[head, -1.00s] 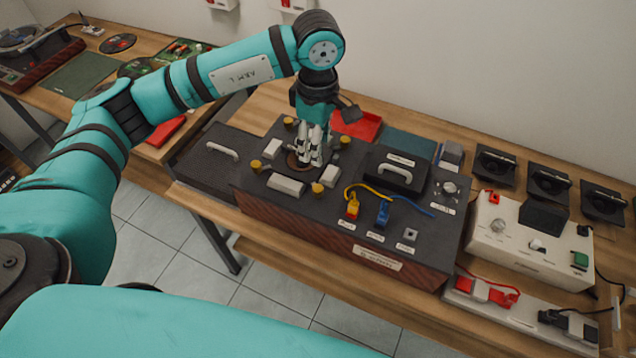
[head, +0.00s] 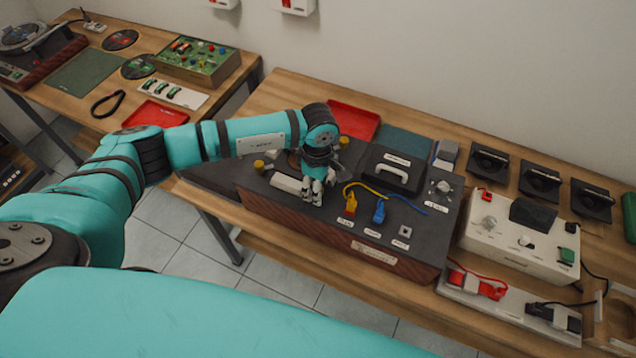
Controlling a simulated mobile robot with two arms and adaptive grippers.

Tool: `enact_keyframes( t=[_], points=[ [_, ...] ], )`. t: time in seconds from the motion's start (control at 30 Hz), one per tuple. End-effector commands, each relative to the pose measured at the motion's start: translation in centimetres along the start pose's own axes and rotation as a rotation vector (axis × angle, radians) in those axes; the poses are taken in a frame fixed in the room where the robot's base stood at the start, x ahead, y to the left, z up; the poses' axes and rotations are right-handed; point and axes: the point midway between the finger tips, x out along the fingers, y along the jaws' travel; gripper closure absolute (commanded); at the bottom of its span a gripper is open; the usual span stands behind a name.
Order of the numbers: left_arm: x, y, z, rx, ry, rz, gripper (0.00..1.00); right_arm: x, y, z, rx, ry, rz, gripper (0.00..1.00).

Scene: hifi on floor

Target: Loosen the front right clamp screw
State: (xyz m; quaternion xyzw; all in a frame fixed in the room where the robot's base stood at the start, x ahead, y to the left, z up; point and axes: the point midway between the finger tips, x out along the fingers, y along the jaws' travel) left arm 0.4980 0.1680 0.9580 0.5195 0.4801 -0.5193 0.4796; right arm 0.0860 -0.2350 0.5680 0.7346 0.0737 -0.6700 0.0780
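A dark hi-fi unit (head: 440,222) with wood-look sides stands on the bench. Yellow clamp screws show on its top: the front left one (head: 258,166) and the back right one (head: 343,142). The front right clamp screw is hidden behind my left gripper (head: 313,200), which points down at its place. I cannot tell whether the fingers touch the screw or whether they are open or shut. A pale block (head: 287,184) lies just left of the gripper. My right gripper is not in view.
Right of the gripper are a yellow plug (head: 350,204), a blue plug (head: 380,211) and a black lid with a handle (head: 394,174). A red tray (head: 353,120) lies behind. A white control box (head: 520,248) stands to the right.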

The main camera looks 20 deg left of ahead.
Motion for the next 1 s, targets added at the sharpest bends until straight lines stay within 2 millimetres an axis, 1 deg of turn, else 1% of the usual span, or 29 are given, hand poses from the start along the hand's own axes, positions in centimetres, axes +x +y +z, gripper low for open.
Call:
enact_keyframes(
  t=[0.13,0.5,0.77,1.0],
  points=[
    [0.0,0.0,0.0,0.000,0.000,0.000,0.52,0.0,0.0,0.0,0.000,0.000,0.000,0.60],
    [-0.1,0.0,0.0,-0.001,-0.001,0.000,1.00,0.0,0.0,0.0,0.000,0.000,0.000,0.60],
    [0.0,0.0,0.0,-0.014,-0.001,0.000,1.00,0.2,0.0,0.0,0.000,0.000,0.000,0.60],
    [0.2,0.1,0.0,-0.107,-0.001,0.001,1.00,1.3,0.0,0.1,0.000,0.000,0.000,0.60]
  ],
)
